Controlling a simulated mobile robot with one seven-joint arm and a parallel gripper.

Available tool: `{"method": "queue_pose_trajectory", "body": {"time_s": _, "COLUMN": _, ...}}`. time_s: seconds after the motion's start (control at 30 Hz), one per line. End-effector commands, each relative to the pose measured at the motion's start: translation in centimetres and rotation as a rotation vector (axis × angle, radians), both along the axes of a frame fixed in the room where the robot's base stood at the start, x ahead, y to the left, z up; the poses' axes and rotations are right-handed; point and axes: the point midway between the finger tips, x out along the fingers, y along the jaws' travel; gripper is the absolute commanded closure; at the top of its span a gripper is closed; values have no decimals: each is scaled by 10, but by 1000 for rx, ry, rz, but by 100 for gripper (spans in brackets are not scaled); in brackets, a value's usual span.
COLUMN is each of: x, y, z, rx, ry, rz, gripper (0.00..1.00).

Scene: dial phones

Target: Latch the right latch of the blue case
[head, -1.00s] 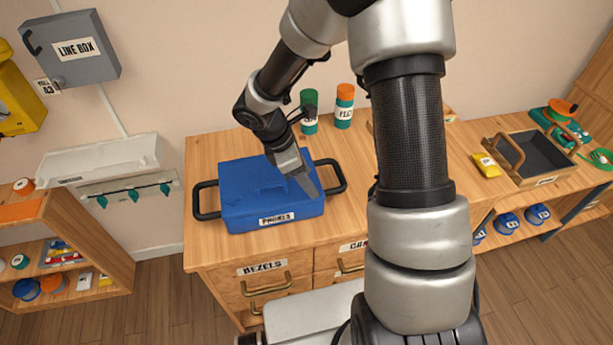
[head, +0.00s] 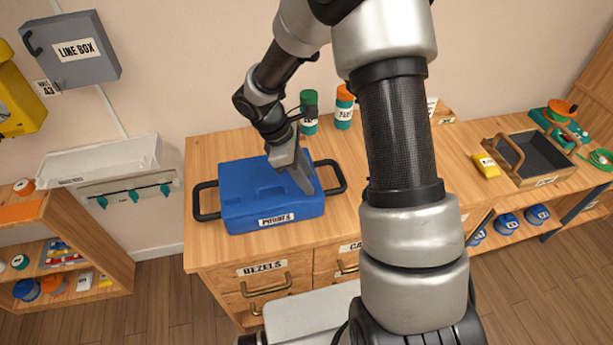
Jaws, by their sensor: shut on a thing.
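The blue case (head: 245,192) sits closed on the wooden bench, with a black handle at each side and a white label (head: 277,219) on its front. My gripper (head: 306,187) points down over the right part of the lid, close to the right front corner. Its fingers are together on something at the lid, but they and the wrist hide it. The right latch is not clearly visible behind the fingers.
A green-capped bottle (head: 309,113) and an orange-capped bottle (head: 344,107) stand behind the case. A wooden tray (head: 522,158) and a yellow box (head: 486,166) are at the right. Bare bench top (head: 212,150) shows behind the case.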

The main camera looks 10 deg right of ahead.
Motion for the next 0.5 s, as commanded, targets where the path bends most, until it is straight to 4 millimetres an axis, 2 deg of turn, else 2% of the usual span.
{"method": "queue_pose_trajectory", "body": {"time_s": 0.5, "x": 5, "y": -2, "z": 0, "rx": 1, "ry": -3, "rz": -494, "gripper": 90}}
